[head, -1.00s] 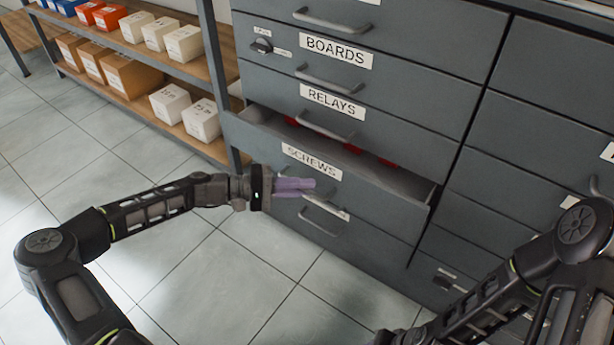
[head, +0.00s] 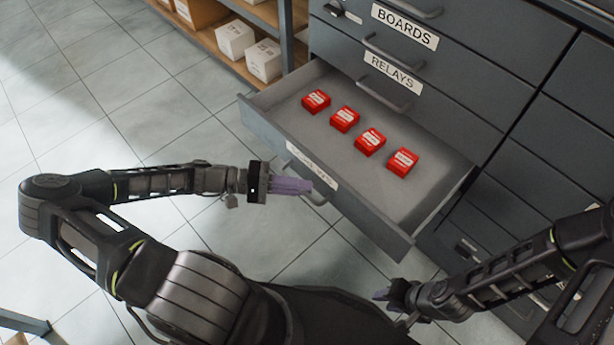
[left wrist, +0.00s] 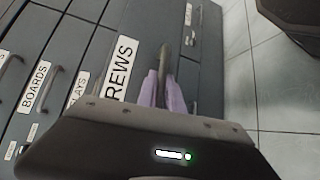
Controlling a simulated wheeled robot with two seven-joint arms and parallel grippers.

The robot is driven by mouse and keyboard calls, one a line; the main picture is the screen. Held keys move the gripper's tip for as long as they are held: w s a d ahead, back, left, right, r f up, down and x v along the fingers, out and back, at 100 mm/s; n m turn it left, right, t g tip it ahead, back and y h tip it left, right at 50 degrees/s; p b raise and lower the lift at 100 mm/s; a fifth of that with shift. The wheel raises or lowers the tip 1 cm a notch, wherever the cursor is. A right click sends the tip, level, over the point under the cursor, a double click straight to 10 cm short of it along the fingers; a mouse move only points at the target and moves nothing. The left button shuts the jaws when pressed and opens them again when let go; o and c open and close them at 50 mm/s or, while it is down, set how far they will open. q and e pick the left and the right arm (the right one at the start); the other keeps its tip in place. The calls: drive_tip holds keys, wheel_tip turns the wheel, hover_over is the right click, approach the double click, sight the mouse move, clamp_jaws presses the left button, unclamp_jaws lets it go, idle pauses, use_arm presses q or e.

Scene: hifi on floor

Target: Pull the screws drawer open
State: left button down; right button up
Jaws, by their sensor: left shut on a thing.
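The screws drawer (head: 265,113) stands well out from the grey cabinet in the head view. Several red boxes (head: 345,119) sit in a row inside it. Its label (head: 312,166) is partly covered in the head view; part of the word shows in the left wrist view (left wrist: 120,68). My left gripper (head: 310,187) is shut on the drawer's handle (head: 318,197), at the front face; the handle also shows between the purple fingers in the left wrist view (left wrist: 165,62). My right gripper (head: 382,295) is low, in front of the drawer; its fingers are too small to judge.
The closed relays drawer (head: 430,104) and boards drawer (head: 450,56) are above. A shelf (head: 288,30) with white boxes (head: 236,40) stands left of the cabinet. The tiled floor (head: 110,110) is clear at left.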

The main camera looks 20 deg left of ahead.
use_arm(q)
drive_tip(key=c, duration=1.5)
unclamp_jaws()
drive_tip(key=p+v, duration=0.1)
drive_tip(key=v, duration=0.7)
